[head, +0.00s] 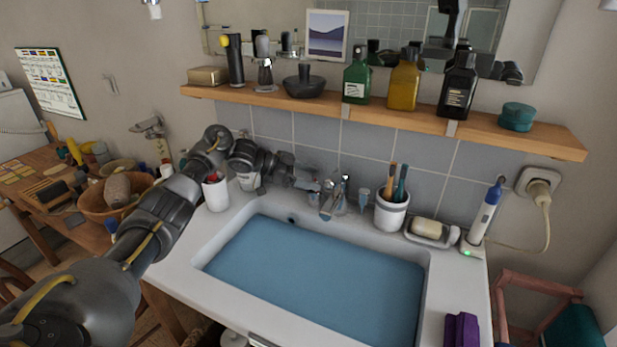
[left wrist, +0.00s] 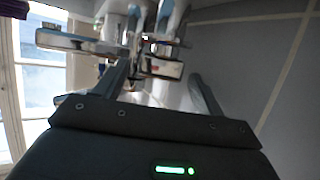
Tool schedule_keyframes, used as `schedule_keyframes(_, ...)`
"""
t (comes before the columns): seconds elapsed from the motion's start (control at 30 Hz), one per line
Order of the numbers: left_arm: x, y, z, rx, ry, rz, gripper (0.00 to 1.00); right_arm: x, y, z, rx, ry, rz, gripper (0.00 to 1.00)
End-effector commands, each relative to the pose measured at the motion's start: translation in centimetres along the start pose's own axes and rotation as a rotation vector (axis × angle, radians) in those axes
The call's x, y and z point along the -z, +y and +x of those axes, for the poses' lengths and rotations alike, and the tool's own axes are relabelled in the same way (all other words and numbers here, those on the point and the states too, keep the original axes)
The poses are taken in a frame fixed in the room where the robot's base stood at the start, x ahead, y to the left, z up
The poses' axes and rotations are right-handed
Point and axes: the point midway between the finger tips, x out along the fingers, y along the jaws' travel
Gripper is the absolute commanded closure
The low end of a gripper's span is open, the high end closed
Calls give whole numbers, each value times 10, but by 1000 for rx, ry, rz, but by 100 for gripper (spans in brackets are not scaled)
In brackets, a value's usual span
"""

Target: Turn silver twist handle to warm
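The silver tap (head: 336,196) stands at the back edge of the blue-filled sink, with small handles at its sides. My left gripper (head: 312,185) reaches in from the left and is at the tap's left side. In the left wrist view, silver bars of the tap fittings (left wrist: 160,66) show in front of and between the fingers. The fingers of my left gripper (left wrist: 160,82) are spread apart, with a gap to the right finger. I cannot tell whether the left finger touches the metal. The handle's exact turn is too small to tell. My right gripper is not in view.
A white cup (head: 216,192) stands left of the sink. A toothbrush cup (head: 392,210), soap dish (head: 430,232) and electric toothbrush (head: 484,215) stand to the right. A wooden shelf (head: 380,117) with bottles hangs above.

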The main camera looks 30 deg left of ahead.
Motion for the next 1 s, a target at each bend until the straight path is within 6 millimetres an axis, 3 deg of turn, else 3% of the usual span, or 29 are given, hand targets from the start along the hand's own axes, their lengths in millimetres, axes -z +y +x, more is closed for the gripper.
schedule_keyframes(0.3,3,0,-2,1,0,1,31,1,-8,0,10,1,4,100)
schedule_keyframes(0.5,31,-1,-13,2,1,5,31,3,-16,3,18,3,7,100)
schedule_keyframes(0.67,46,19,-22,0,-2,6,31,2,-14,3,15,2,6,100)
schedule_keyframes(0.9,83,54,-41,1,-1,8,31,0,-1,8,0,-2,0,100)
schedule_keyframes(1.0,87,72,-44,0,-2,6,31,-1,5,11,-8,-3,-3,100)
